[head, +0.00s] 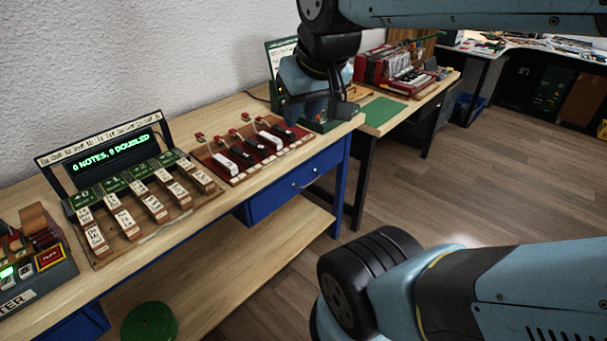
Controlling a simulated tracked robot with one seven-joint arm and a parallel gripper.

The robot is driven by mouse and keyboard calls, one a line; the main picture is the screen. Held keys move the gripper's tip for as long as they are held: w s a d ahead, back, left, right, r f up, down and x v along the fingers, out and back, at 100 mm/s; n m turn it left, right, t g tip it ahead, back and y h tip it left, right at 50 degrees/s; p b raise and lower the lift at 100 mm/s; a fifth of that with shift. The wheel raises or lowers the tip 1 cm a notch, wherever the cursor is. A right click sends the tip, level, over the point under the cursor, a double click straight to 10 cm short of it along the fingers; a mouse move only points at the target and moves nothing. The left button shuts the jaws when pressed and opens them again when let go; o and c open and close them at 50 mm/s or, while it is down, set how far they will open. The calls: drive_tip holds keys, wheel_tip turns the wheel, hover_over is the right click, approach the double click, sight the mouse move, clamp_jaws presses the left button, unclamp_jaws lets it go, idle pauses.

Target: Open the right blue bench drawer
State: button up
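The right blue bench drawer (284,191) is under the right end of the wooden bench top, in the middle of the head view. Its front carries a small silvery handle (308,178), and the drawer looks closed. My gripper (318,108) hangs above the right end of the bench, over the back area and higher than the drawer. It is clear of the handle. Its fingertips are dark and small against the green things behind, so I cannot tell how far apart they are. I see nothing clearly held.
A piano-key board (253,150) and a block board with a lit display (109,151) stand on the bench (207,211). Part of another blue drawer (77,326) shows at lower left. A green disc (149,322) lies on the lower shelf. Wooden floor (440,185) is open to the right.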

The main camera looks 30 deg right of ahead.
drive_tip(key=w+d+f+m+g+y, duration=0.2)
drive_tip(key=w+d+f+y, duration=0.25)
drive_tip(key=w+f, duration=0.55)
drive_tip(key=w+d+f+m+g+y, duration=0.1)
drive_tip(key=w+d+f+y, duration=0.2)
drive_tip(key=w+f+y, duration=0.55)
drive_tip(key=w+d+f+m+t+h, duration=0.15)
drive_tip(key=d+f+m+t, duration=0.35)
drive_tip(key=f, duration=0.5)
drive_tip(key=d+f+m+t+h, duration=0.2)
drive_tip(key=d+f+t+h, duration=0.15)
drive_tip(key=d+f, duration=0.55)
drive_tip(key=w+d+f+m+t+h, duration=0.15)
drive_tip(key=d+f+m+t, duration=0.3)
drive_tip(key=f, duration=0.65)
drive_tip(key=shift+h, duration=0.45)
drive_tip(key=x, duration=1.3)
drive_tip(key=shift+w+d+f, duration=0.1)
drive_tip(key=shift+d+f, duration=0.1)
clamp_jaws()
